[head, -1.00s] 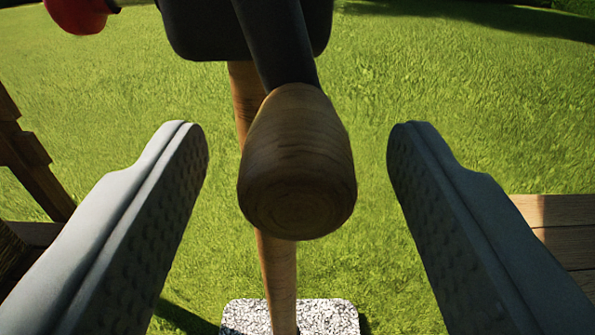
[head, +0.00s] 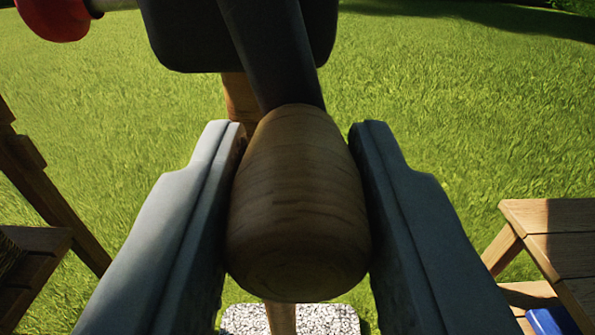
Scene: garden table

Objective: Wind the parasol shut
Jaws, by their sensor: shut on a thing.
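The wooden crank knob (head: 298,205) is in the middle of the head view, on the end of a dark crank arm (head: 270,55). The arm runs up to a black winder housing (head: 185,40) on the wooden parasol pole (head: 240,100). My gripper (head: 300,190) is shut on the knob, one finger against each side. The knob hides most of the pole below the housing. The parasol's canopy is not in view.
A speckled stone base (head: 240,320) stands on the grass below. Wooden furniture is at the left (head: 45,190) and a wooden table or bench (head: 555,235) at the right, with a blue thing (head: 550,321) by it. A red rounded thing (head: 55,18) is at top left.

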